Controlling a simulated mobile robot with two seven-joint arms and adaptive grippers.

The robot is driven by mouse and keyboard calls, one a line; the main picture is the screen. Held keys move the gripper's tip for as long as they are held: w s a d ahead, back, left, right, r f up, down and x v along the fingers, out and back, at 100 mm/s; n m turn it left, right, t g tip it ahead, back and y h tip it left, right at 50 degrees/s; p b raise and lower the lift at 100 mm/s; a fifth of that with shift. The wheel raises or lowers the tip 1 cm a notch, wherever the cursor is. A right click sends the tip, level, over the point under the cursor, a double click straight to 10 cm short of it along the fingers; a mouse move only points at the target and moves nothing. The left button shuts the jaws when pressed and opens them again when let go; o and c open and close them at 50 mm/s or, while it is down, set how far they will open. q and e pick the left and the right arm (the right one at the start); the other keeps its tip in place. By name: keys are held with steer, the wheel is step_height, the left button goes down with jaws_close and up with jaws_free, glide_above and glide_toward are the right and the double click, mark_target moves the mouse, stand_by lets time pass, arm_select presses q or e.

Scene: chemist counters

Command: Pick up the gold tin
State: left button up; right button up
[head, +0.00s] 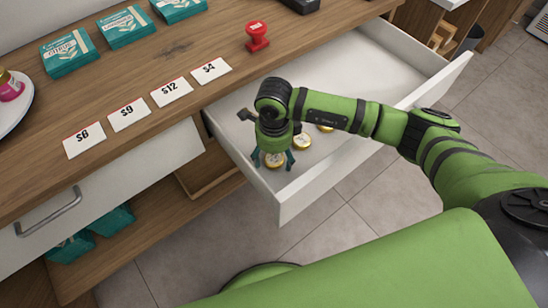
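Several round gold tins lie in the open white drawer. The nearest gold tin (273,160) is close to the drawer's front corner. A second gold tin (302,142) lies just behind it to the right, and a third (326,129) shows partly beyond my arm. My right gripper (273,162) points down into the drawer. Its teal fingers are spread on either side of the nearest tin, with a small gap seeming to show; the gripper body covers part of the view behind it. My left gripper is out of view.
The open drawer (440,82) has raised white walls around my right gripper. On the wooden counter (200,40) are price cards (129,114), teal boxes (68,52) and a red stamp (257,36). A closed drawer (150,168) with a handle is at left.

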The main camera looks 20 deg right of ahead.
steer(key=c, duration=0.8)
steer(key=shift+r, duration=0.15)
